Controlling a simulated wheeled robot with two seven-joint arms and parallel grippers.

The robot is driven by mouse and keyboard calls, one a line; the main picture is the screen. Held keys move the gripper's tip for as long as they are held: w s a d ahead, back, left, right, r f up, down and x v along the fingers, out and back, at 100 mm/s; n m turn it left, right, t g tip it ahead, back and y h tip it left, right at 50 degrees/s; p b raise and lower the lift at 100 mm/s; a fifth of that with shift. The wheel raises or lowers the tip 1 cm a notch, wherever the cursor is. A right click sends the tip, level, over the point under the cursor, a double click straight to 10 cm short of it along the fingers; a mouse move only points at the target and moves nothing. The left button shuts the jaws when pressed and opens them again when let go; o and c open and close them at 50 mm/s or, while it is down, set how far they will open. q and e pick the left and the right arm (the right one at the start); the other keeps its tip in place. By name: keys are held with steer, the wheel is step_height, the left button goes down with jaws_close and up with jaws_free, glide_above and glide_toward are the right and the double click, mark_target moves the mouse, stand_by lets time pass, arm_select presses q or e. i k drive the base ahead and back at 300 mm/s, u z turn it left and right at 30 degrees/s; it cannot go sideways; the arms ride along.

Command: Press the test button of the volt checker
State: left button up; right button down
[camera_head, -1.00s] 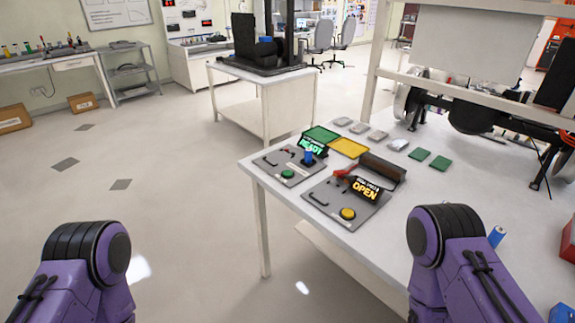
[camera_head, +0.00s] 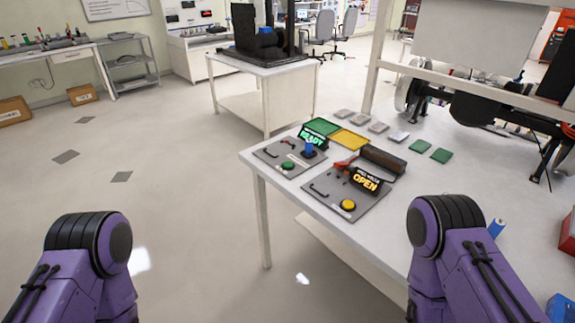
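A grey panel (camera_head: 270,155) lies on the white table's near left part. It carries a green button (camera_head: 288,165), a blue cylinder (camera_head: 309,150) standing upright and a sign reading READY (camera_head: 312,139). This panel looks like the volt checker, but the sign's small upper line is too small to read. To its right is a second grey panel (camera_head: 322,204) with a yellow button (camera_head: 348,204), a red lever (camera_head: 345,163) and a sign reading OPEN (camera_head: 367,181). My purple arms show at the lower left and lower right, apart from both panels. Neither gripper is in view.
A green tray (camera_head: 321,128) and a yellow tray (camera_head: 349,140) lie behind the panels. Several grey and green flat pieces lie farther back. A blue cylinder (camera_head: 496,228) stands at the right by my arm. A white frame (camera_head: 480,86) rises over the table's far side.

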mark_target(286, 164)
steer(key=u, duration=0.95)
steer(key=k, duration=1.2)
steer(key=u, duration=0.95)
steer(key=i, duration=2.25)
steer(key=z, duration=1.4)
steer(key=i, duration=1.15)
steer(key=z, duration=1.35)
